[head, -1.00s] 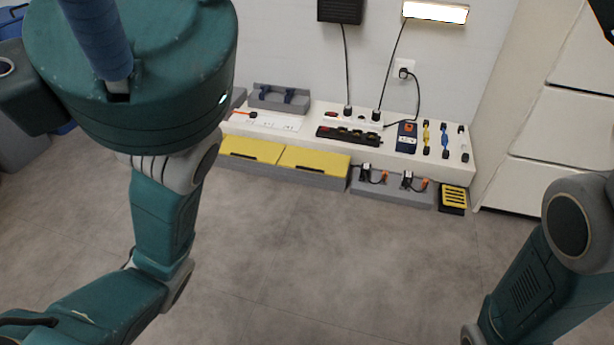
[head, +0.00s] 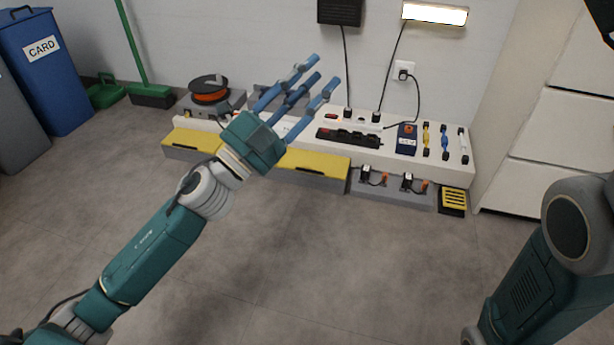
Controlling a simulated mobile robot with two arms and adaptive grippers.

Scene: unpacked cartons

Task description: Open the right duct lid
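The right duct lid (head: 320,161) is a yellow panel on the front lower step of the white bench. It lies flat and looks shut. The left duct lid (head: 190,141) is also yellow and flat, to its left. My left gripper (head: 318,75) has a teal palm and blue fingers, spread open and empty. The fingers point up and right, and in the picture they cross over the bench top. The palm hides the place where the two lids meet. I cannot tell its exact height above them. Only my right arm's links show; its gripper is out of view.
Plugs stand in a grey tray (head: 400,193) right of the lids. A white cabinet (head: 560,130) stands right. The floor in front is clear.

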